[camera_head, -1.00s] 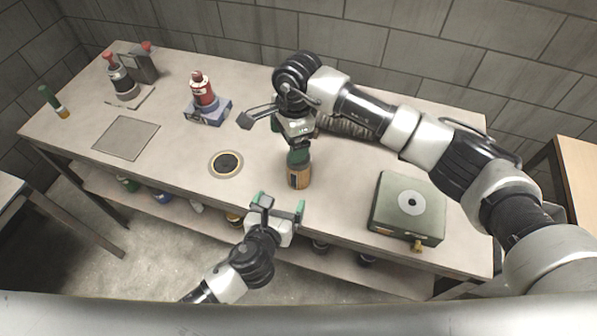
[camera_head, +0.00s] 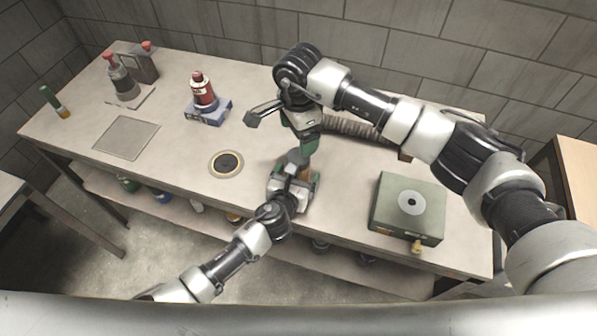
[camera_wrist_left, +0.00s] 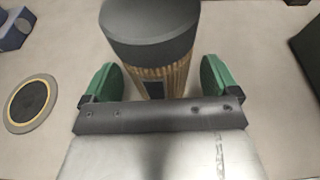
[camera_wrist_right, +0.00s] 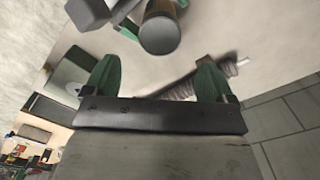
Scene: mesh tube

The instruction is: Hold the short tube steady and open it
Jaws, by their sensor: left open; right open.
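The short tube is a brown ribbed cylinder with a dark label and a dark grey cap. In the left wrist view the tube (camera_wrist_left: 172,76) stands between my left gripper's green fingers (camera_wrist_left: 157,82), which are open with a gap on both sides. In the head view my left gripper (camera_head: 293,178) reaches the tube and mostly hides it. My right gripper (camera_head: 304,145) is open, above and behind the tube. In the right wrist view the tube's grey cap (camera_wrist_right: 160,35) lies beyond the open, empty fingers (camera_wrist_right: 158,78), near my left gripper's fingers.
A green-grey box (camera_head: 407,208) with a round disc stands to the right. A ribbed hose (camera_head: 355,128) lies behind my right gripper.

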